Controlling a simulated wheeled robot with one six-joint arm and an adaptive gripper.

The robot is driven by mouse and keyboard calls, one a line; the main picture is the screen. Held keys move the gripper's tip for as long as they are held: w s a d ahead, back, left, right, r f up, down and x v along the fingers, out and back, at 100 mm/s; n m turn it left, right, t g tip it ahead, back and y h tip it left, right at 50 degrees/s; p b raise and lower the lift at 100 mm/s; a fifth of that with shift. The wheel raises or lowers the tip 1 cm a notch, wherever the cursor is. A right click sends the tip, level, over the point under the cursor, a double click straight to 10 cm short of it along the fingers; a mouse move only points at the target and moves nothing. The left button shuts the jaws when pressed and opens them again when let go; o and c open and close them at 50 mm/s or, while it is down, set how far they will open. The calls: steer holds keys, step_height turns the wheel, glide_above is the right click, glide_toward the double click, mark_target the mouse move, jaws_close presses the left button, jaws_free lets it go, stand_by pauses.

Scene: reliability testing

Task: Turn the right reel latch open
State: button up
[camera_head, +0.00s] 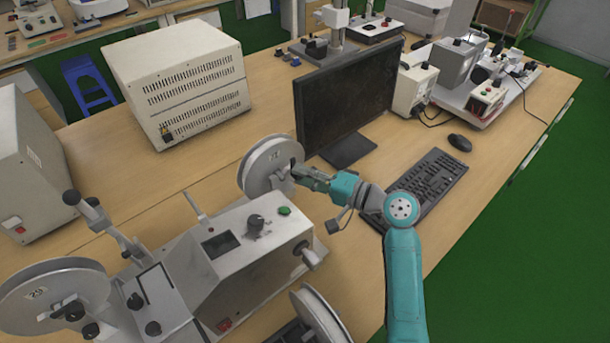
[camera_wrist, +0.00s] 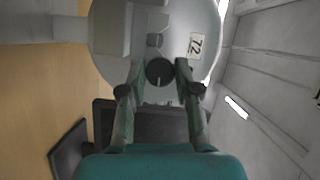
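The right reel (camera_head: 270,163) is a pale grey disc standing upright at the far end of the winding machine (camera_head: 215,255). In the wrist view the reel (camera_wrist: 110,35) fills the upper middle, with a "72" label. A dark round knob (camera_wrist: 160,71), which looks like the reel latch, sits at its hub. My gripper (camera_head: 299,172) is in front of the hub. In the wrist view the fingers of my gripper (camera_wrist: 160,66) stand apart, one on each side of the knob. I cannot tell whether they touch it. In the head view my gripper hides the knob.
A monitor (camera_head: 345,100) stands close behind my gripper. A keyboard (camera_head: 428,183) and mouse (camera_head: 460,142) lie to the right. A second reel (camera_head: 50,297) is at the lower left. Another reel (camera_head: 320,315) is at the bottom. A large beige box (camera_head: 180,80) stands at the back.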

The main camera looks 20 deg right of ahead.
steer(key=o, duration=0.3)
steer(key=v, duration=1.2)
stand_by(0.4)
